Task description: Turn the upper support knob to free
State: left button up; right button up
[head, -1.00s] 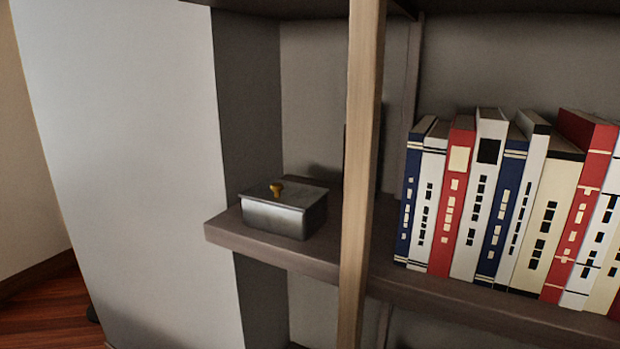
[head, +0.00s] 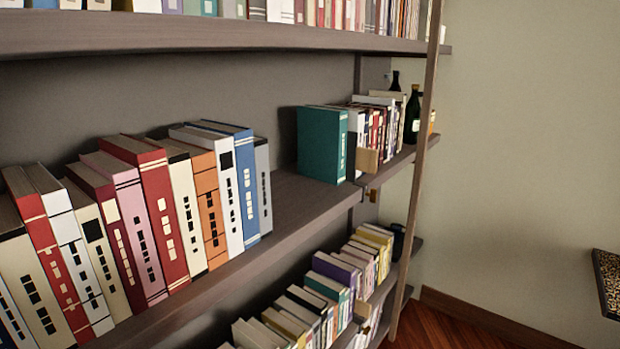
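No part is clearly the upper support knob. A small brass-coloured piece (head: 372,193) shows just under the middle shelf (head: 295,200) near its right end, beside the slanting front post (head: 418,175). It is too small to tell whether it is a knob or how it is turned. A pale wooden block (head: 367,160) sits just above it, in front of the books at that end. Neither of my grippers is in view.
Books (head: 190,215) fill the left of the middle shelf. A teal book (head: 320,146) stands farther right, with a bare stretch between. A dark bottle (head: 412,117) stands at the right end. More books (head: 325,290) fill the lower shelf. Wooden floor (head: 450,325) shows right.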

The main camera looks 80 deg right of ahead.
aim_at(373, 195)
jog(key=z, duration=2.85)
